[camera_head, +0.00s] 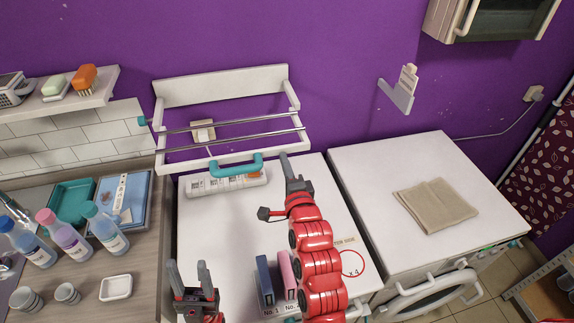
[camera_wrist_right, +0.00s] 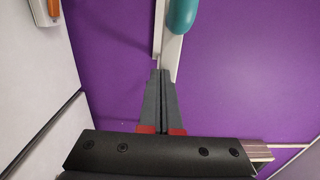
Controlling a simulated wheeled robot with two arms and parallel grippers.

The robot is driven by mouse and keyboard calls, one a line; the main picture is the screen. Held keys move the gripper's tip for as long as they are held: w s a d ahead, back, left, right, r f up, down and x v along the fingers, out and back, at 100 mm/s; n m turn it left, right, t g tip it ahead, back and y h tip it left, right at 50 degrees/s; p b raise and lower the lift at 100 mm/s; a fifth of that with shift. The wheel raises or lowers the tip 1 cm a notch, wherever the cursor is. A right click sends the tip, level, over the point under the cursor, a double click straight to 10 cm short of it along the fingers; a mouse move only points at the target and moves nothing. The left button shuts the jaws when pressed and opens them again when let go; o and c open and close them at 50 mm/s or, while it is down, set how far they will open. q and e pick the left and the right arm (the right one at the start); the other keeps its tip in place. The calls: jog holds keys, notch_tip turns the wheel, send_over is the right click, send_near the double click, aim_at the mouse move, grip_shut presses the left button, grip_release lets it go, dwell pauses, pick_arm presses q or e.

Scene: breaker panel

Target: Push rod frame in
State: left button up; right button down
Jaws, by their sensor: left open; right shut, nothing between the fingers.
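The rod frame (camera_head: 226,159) is a white frame with metal rods and a teal handle (camera_head: 236,166), standing out from the purple wall above a white top. My right gripper (camera_head: 284,156) is shut and empty, with its tips at the frame's front bar, right of the handle. In the right wrist view, the shut fingers (camera_wrist_right: 162,74) overlap the end of the white bar (camera_wrist_right: 172,52), with the teal handle (camera_wrist_right: 182,14) above; I cannot tell whether they touch. My left gripper (camera_head: 188,268) is open and empty, low over the front left of the white top.
A white breaker strip (camera_head: 226,182) lies below the frame. A blue block (camera_head: 264,280) and a pink block (camera_head: 287,274) stand near my right arm. Bottles (camera_head: 105,229) and trays crowd the left counter. A folded cloth (camera_head: 436,205) lies on the right top.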

dwell(0.3)
jog(key=w+b, duration=0.1)
jog(key=w, duration=0.1)
jog(key=w+b, duration=0.2)
jog(key=w+a+b, duration=0.1)
jog(key=w+b, duration=0.1)
jog(key=shift+w+f, duration=0.1)
jog(key=shift+f, duration=0.15)
jog(key=w+a+r+b, duration=0.1)
jog(key=w+a, duration=0.1)
jog(key=w, duration=0.6)
jog(key=shift+w+b, duration=0.35)
jog(key=shift+w, duration=0.05)
jog(key=shift+r, duration=0.1)
